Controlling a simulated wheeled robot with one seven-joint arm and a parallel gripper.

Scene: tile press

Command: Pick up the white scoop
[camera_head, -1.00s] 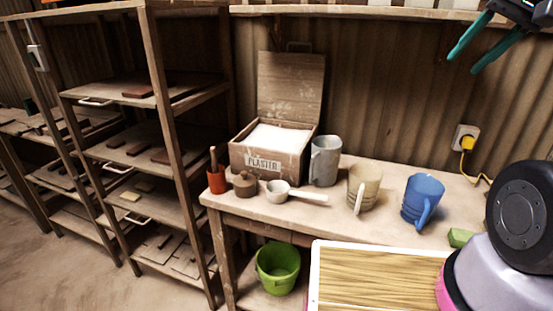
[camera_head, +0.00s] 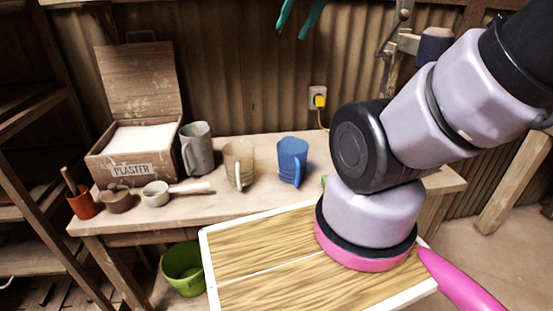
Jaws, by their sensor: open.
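The white scoop (camera_head: 157,194) lies on the wooden workbench (camera_head: 240,203) near its front left edge, its handle pointing right. It sits just right of a small brown lidded pot (camera_head: 117,199) and in front of the plaster box. My gripper (camera_head: 301,20) is at the top of the view, well above and to the right of the scoop. Its two teal fingers are spread apart with nothing between them. The upper part of my gripper is cut off by the picture's edge.
A plaster box (camera_head: 131,167) with a raised lid stands behind the scoop. A grey jug (camera_head: 196,151), a beige jug (camera_head: 239,165) and a blue jug (camera_head: 292,161) stand to its right. An orange cup (camera_head: 82,206) holds a tool at the left. A green bucket (camera_head: 184,269) is below the bench.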

